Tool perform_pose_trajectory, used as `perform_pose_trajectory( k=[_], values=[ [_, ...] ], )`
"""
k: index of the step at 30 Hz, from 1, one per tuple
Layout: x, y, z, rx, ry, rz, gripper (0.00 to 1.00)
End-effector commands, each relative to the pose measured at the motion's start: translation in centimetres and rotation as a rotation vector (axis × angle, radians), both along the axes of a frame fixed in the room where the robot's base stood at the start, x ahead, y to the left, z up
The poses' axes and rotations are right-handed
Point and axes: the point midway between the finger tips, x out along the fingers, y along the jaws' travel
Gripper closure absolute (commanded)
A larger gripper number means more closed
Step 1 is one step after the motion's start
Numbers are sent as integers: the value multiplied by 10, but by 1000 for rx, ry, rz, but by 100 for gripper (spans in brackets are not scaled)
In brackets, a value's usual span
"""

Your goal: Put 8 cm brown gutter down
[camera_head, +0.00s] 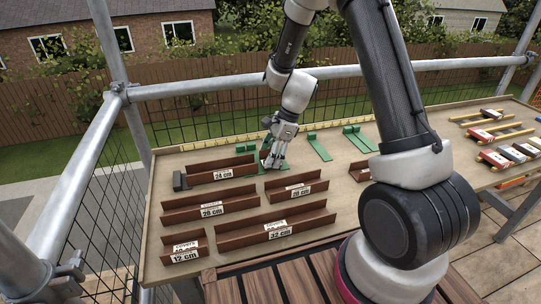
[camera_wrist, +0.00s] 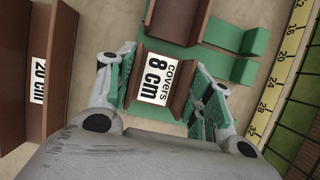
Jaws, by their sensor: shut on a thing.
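The brown 8 cm gutter (camera_wrist: 181,85), a short channel with a white label reading "covers 8 cm", is between the fingers of my gripper (camera_wrist: 160,88) in the wrist view. The fingers are shut on its two sides. In the head view my gripper (camera_head: 272,154) is low over the back of the table, just right of the 24 cm gutter (camera_head: 240,163), and hides most of the held piece. Green material (camera_wrist: 150,111) shows under and around the gutter. I cannot tell whether the gutter touches it.
Several longer brown gutters lie in front, including the 20 cm one (camera_head: 318,186). Green pieces (camera_head: 319,147) lie to the right along the back. A yellow ruler (camera_wrist: 286,62) runs along the back edge. Tools or slats (camera_head: 495,130) lie on a table at far right. Metal railings enclose the place.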

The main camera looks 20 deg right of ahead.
Motion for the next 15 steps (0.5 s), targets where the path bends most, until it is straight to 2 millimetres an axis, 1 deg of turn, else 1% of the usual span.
perform_pose_trajectory(
  k=[9, 10, 13, 15],
  values=[
    [0, 0, -8, 0, 1, -1, 72],
    [0, 0, -8, 0, 1, -1, 47],
    [0, 0, -8, 0, 0, -1, 29],
    [0, 0, -8, 0, 0, -1, 27]
  ],
)
